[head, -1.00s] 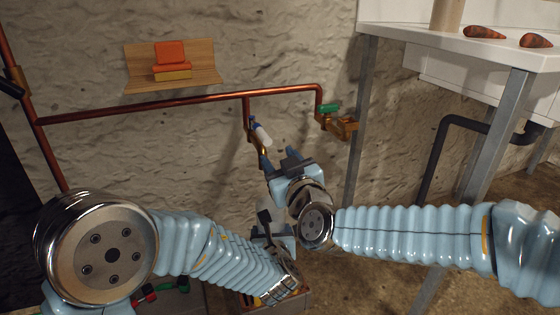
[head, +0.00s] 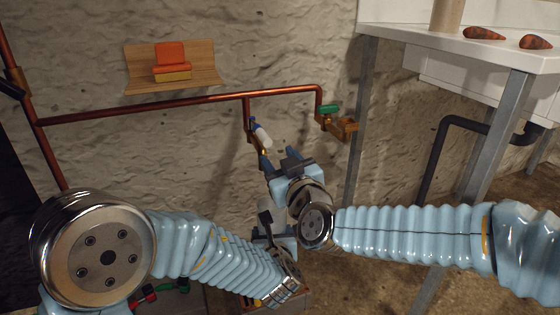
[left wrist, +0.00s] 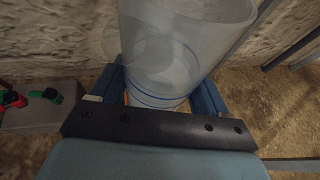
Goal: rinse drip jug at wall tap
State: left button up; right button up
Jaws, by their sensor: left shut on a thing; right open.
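A clear, frosted jug (left wrist: 185,45) fills the upper middle of the left wrist view, its wide mouth toward the top. My left gripper (left wrist: 160,92) is shut on the jug, one blue finger on each side. In the head view the left gripper (head: 268,222) is low in the centre, below the wall tap, and the jug is mostly hidden there. The wall tap with a white and blue lever (head: 260,133) hangs from the copper pipe. My right gripper (head: 279,160) is open just below the lever; I cannot tell whether it touches the tap.
A brass tap with a green handle (head: 329,109) sits to the right on the copper pipe (head: 190,102). A wooden shelf (head: 205,78) holds sponge-like blocks. A white table (head: 495,52) with metal legs stands at right. A grey box (left wrist: 45,118) with red and green items shows at left.

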aim_at(278, 232)
pick_arm(q)
jog(key=s+r, duration=0.1)
jog(key=s, duration=0.1)
jog(key=s+d+r+p, duration=0.1)
jog(key=s+r, duration=0.1)
jog(key=shift+d+r+p, duration=0.15)
jog(key=shift+r+p, duration=0.1)
jog(key=shift+p, duration=0.05)
dwell(1.0)
